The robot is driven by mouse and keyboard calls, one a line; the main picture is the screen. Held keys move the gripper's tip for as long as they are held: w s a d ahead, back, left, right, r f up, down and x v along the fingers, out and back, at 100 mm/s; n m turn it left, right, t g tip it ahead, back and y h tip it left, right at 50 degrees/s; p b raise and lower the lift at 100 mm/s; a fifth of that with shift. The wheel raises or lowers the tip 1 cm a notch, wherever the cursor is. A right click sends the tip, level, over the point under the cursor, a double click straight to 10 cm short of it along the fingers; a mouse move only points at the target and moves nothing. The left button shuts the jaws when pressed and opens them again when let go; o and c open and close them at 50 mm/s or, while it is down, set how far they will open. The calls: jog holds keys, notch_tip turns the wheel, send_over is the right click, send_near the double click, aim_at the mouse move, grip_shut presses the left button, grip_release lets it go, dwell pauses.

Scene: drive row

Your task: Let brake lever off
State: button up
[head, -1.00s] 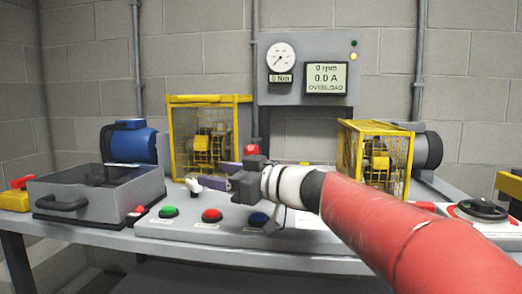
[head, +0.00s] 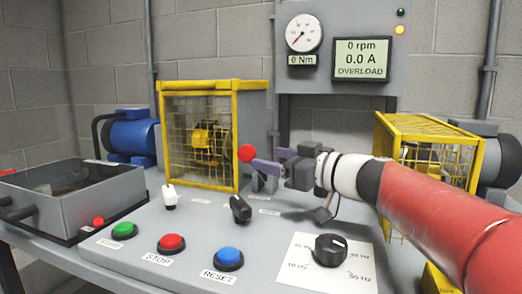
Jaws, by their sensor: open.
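A red ball knob (head: 247,152), which looks like the brake lever's handle, stands at the back of the sloped grey control panel (head: 150,215), in front of the left yellow cage. My gripper (head: 266,158) is open, its purple-grey fingers pointing left just right of the knob. The nearer fingertip looks close to the knob; I cannot tell if it touches. The lever's shaft is mostly hidden behind the fingers. A grey bracket (head: 264,184) shows below them.
The panel carries a white switch (head: 169,196), a black switch (head: 240,208), green, red and blue buttons and a black dial (head: 330,249). Yellow cages (head: 235,130) stand behind and right. A grey tray (head: 62,212) is left. The display (head: 362,59) reads 0 rpm, 0.0 A, OVERLOAD.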

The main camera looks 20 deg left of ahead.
aim_at(254, 154)
jog(key=shift+w+a+r, duration=0.1)
jog(key=shift+w+a, duration=0.1)
jog(key=shift+a, duration=0.1)
jog(key=p+x, duration=0.2)
jog(key=x, duration=0.5)
jog(key=shift+c, duration=0.2)
